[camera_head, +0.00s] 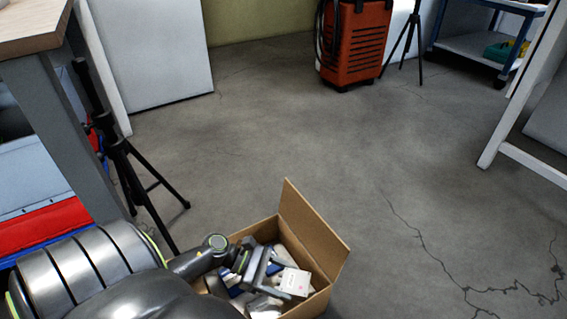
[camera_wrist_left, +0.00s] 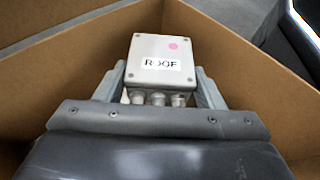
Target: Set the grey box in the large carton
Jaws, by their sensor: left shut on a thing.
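The large carton (camera_head: 312,236) is an open brown cardboard box on the floor at the lower middle of the head view, with a flap standing up. Its brown walls (camera_wrist_left: 60,60) surround the gripper in the left wrist view. The grey box (camera_wrist_left: 160,62), marked ROOF with a pink dot and cable glands, sits between the fingers of my left gripper (camera_wrist_left: 161,88). In the head view the grey box (camera_head: 295,282) shows pale at the carton opening, beside my left gripper (camera_head: 266,268). The gripper is shut on it. The box's underside is hidden. My right gripper is not in view.
Several white and blue items lie partly hidden in the carton. A black tripod (camera_head: 135,175) and a workbench (camera_head: 50,120) stand at left. An orange machine (camera_head: 354,45) stands at the back. The cracked floor (camera_head: 440,200) to the right is clear.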

